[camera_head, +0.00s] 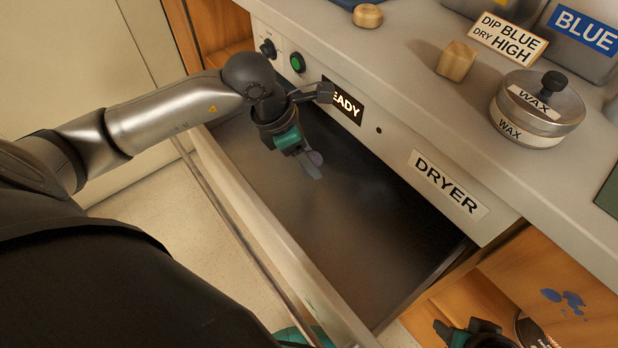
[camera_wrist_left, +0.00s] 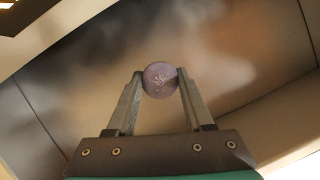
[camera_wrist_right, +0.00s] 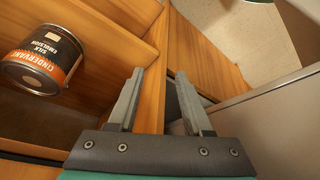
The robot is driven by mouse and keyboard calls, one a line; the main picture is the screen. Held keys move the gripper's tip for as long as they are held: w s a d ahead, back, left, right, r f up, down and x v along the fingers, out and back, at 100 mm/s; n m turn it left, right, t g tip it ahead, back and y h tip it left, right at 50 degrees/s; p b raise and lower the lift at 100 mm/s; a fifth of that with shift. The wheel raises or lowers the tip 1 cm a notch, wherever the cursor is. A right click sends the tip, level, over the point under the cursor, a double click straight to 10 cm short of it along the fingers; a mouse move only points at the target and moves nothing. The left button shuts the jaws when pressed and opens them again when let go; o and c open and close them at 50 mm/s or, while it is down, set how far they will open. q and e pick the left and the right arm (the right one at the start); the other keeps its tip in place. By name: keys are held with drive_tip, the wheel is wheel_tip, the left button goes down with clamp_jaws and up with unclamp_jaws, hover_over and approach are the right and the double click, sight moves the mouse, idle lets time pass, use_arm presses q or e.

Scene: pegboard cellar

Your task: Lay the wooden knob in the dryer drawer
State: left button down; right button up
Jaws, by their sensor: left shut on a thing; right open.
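My left gripper (camera_head: 312,166) is shut on a round, purplish knob (camera_head: 316,158) inside the outline of the open dryer drawer (camera_head: 370,225), near its left end. In the left wrist view the knob (camera_wrist_left: 159,79) sits between the fingertips (camera_wrist_left: 160,82), a pale speckled mark on its face. The drawer floor shows behind it, and I cannot tell how high above the floor the knob is. The drawer looks empty. My right gripper (camera_wrist_right: 160,75) is open and empty, low beside wooden shelving; part of it shows in the head view (camera_head: 474,336).
The counter above the drawer holds a wax pot (camera_head: 540,105), a wooden block (camera_head: 456,62), a round wooden piece (camera_head: 367,15) and a dip sign (camera_head: 508,36). A paint can (camera_wrist_right: 42,62) lies in a shelf beside my right gripper. The drawer's middle and right are clear.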

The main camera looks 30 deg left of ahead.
sight(309, 185)
use_arm(q)
wheel_tip(309, 185, down, 2)
drive_tip(key=shift+f, duration=0.1)
drive_tip(key=shift+f+b, duration=0.85)
drive_tip(key=shift+f, duration=0.9)
use_arm(e)
drive_tip(key=shift+w+a+r+t+y, duration=0.3)
drive_tip(key=shift+w+a+r+t, duration=0.15)
drive_tip(key=shift+w+a+t, duration=0.2)
drive_tip(key=shift+w+a+r+t+y, duration=0.3)
drive_tip(key=shift+w+a+r+t, duration=0.2)
drive_tip(key=shift+a+t, duration=0.1)
use_arm(q)
drive_tip(key=shift+f+b, duration=0.1)
drive_tip(key=shift+b, duration=0.2)
drive_tip(key=shift+c, duration=1.4)
unclamp_jaws()
use_arm(e)
drive_tip(key=shift+w+a+f, duration=0.1)
drive_tip(key=shift+w+a, duration=0.05)
drive_tip(key=shift+a, duration=0.05)
